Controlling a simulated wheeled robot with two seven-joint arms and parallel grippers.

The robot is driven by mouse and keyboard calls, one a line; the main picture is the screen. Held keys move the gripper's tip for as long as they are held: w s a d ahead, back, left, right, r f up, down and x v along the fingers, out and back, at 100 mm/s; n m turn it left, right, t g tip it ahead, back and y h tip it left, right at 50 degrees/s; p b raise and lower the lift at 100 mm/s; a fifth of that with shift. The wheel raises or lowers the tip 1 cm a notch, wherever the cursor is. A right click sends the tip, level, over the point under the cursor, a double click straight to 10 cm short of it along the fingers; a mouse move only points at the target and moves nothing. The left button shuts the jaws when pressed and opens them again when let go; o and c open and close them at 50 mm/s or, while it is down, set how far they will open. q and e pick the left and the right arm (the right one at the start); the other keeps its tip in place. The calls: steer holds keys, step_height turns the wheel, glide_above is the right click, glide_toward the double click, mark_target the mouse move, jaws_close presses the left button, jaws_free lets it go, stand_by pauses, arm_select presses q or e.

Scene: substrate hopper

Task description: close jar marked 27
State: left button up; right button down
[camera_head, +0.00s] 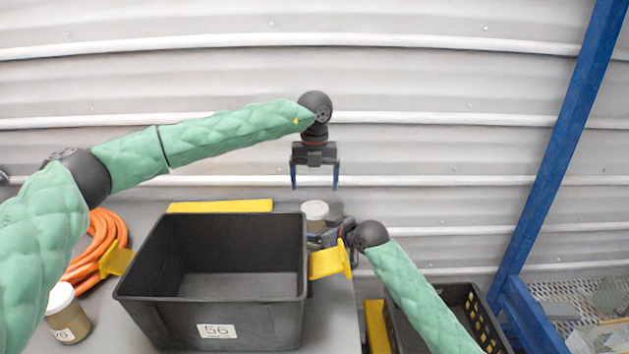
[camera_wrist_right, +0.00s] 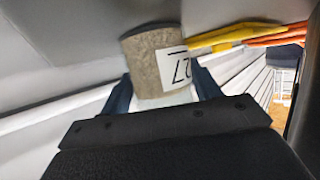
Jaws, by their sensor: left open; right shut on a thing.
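The jar marked 27 (camera_wrist_right: 152,52) shows in the right wrist view, upside down in the picture, with a speckled brown body and a white lid (camera_wrist_right: 168,98). In the head view its white lid (camera_head: 315,209) shows behind the right edge of the black crate. My left gripper (camera_head: 315,186) is open and empty, pointing down in the air above the jar.
A black crate (camera_head: 210,330) labelled 56 with yellow handles stands on the grey table. A second white-lidded jar (camera_head: 66,318) and an orange hose (camera_head: 100,243) are at the left. A yellow bar (camera_head: 220,206) lies behind the crate. A blue post (camera_head: 560,130) rises at the right.

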mark_target(315, 207)
arm_select(q)
steer(key=shift+f, duration=0.15)
stand_by(0.3)
steer(key=shift+f, duration=3.85)
steer(key=c, duration=1)
steer(key=m, duration=1.1)
steer(key=o, duration=1.1)
